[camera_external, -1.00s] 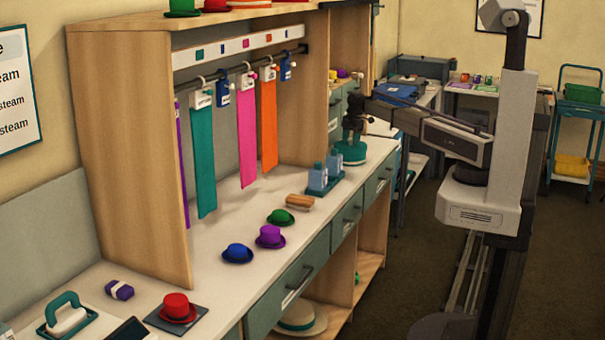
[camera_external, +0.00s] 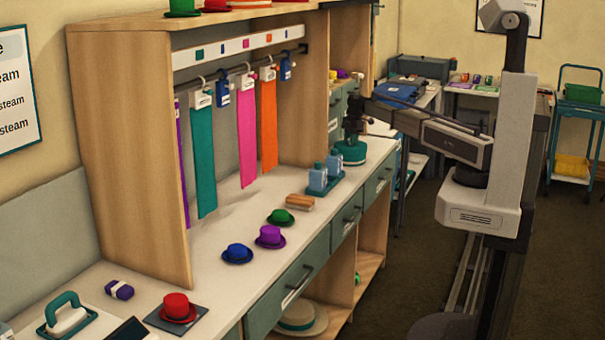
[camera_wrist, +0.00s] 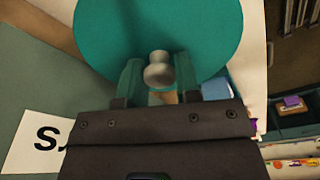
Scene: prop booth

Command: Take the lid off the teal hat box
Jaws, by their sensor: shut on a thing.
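The round teal hat box (camera_external: 351,157) stands at the far end of the long counter. Its teal lid (camera_wrist: 215,30) fills the top of the wrist view as a flat disc with a pale grey knob (camera_wrist: 158,70) at its middle. My gripper (camera_external: 353,138) is directly above the lid, pointing down. In the wrist view its two teal fingers (camera_wrist: 158,80) are shut on the knob, one on each side. The lid appears seated on the box; I see no clear gap in the external view. The box's side is hidden in the wrist view.
A teal tray with blue bottles (camera_external: 319,176) stands close in front of the box. An orange-brown brush (camera_external: 299,202) and small hats (camera_external: 270,236) lie nearer along the counter. Coloured ribbons (camera_external: 247,130) hang from a rail to the left. Bare counter lies between the brush and the tall panel.

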